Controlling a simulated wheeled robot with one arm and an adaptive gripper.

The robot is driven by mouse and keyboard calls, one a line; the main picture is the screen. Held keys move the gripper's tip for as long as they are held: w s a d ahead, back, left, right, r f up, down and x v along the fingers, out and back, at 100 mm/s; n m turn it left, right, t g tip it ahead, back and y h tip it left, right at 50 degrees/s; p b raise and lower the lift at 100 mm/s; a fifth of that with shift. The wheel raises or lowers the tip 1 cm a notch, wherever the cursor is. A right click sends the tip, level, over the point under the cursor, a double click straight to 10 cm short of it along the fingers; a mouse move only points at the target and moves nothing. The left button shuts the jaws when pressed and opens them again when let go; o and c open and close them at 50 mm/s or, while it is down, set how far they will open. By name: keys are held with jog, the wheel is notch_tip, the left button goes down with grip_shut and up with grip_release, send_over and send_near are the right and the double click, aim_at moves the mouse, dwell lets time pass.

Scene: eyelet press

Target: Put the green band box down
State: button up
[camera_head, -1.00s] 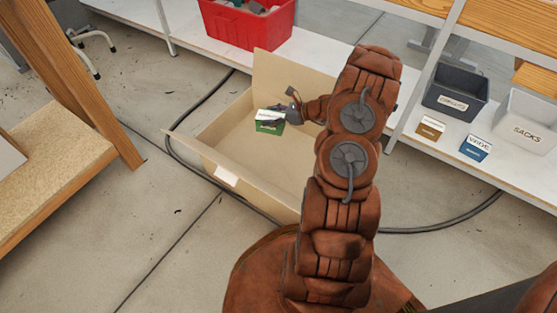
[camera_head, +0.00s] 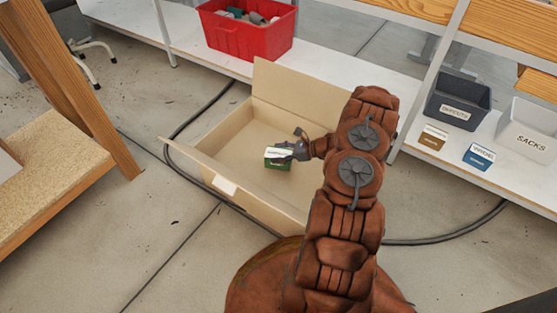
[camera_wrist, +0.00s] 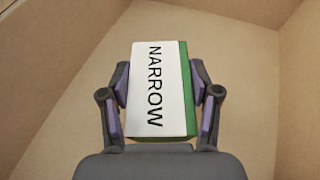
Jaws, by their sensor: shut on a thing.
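The green band box (camera_head: 278,163) has a white face and green sides. In the wrist view the box (camera_wrist: 158,90) shows the word NARROW on its white face. My gripper (camera_head: 290,152) is shut on it, with a finger on each side of it in the wrist view (camera_wrist: 160,100). The box is inside the open cardboard carton (camera_head: 226,148), over its floor. I cannot tell whether its underside touches the carton floor.
The carton stands on the concrete floor with a raised flap (camera_head: 300,95) at the back. A dark cable (camera_head: 440,240) runs around it. A red bin (camera_head: 245,38), a grey bin (camera_head: 455,102), a SACKS bin (camera_head: 530,128), a brown box (camera_head: 432,138) and a blue box (camera_head: 477,157) stand on the white shelf.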

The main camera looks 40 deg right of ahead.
jog(key=shift+f+b, duration=0.35)
jog(key=shift+f, duration=1)
jog(key=shift+f, duration=0.15)
jog(key=o, duration=1.3)
